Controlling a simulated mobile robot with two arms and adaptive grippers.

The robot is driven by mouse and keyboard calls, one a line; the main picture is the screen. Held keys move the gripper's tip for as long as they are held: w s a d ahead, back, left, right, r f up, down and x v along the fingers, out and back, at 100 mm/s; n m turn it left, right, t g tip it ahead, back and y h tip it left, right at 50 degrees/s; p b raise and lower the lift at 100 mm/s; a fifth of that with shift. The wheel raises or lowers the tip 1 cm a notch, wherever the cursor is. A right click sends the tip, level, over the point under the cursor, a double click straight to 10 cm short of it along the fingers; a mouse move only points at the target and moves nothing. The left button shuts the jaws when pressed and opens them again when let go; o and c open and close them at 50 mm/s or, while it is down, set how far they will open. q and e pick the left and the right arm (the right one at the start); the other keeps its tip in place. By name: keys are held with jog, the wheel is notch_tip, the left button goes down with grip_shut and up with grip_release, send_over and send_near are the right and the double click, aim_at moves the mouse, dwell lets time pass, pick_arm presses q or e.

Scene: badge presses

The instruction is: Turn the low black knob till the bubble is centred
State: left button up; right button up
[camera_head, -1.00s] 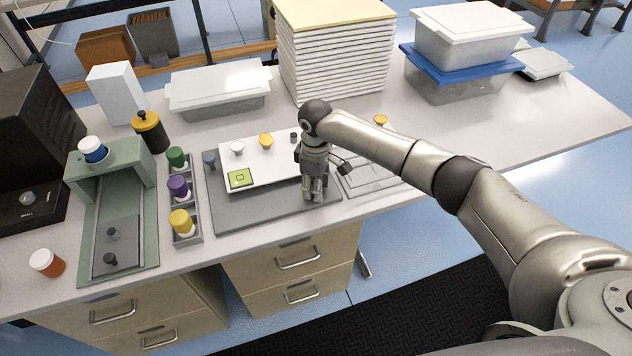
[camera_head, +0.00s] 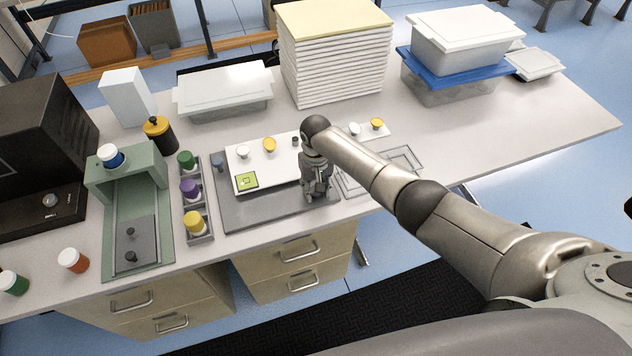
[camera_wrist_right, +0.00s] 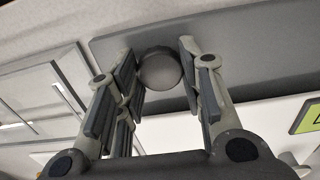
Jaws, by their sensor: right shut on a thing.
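The low black knob (camera_wrist_right: 160,70) shows as a round dark-grey cap in the right wrist view, at the edge of a grey base plate (camera_head: 262,215). My right gripper (camera_wrist_right: 159,68) is shut on it, one finger on each side. In the head view my right gripper (camera_head: 318,192) points down at the plate's front right corner and hides the knob. The level is a green square (camera_head: 247,181) on the white plate (camera_head: 270,178); its bubble is too small to judge. My left gripper is not in view.
Another dark knob (camera_head: 218,161) stands at the plate's back left. White and yellow knobs (camera_head: 269,145) sit on the white plate. A rack of coloured-cap stamps (camera_head: 190,188) and a green press (camera_head: 163,185) stand left. A clear tray outline (camera_head: 380,172) lies right.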

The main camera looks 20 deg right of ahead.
jog(key=m+p, duration=0.1)
jog(key=m, duration=0.2)
jog(key=shift+r+m+p, duration=0.1)
jog(key=shift+m+p, duration=0.2)
jog(key=shift+p, duration=0.05)
jog(key=shift+m+p, duration=0.6)
jog(key=shift+m, duration=1.1)
jog(key=o, duration=1.1)
jog(key=shift+c, duration=0.2)
notch_tip(320, 180, up, 12)
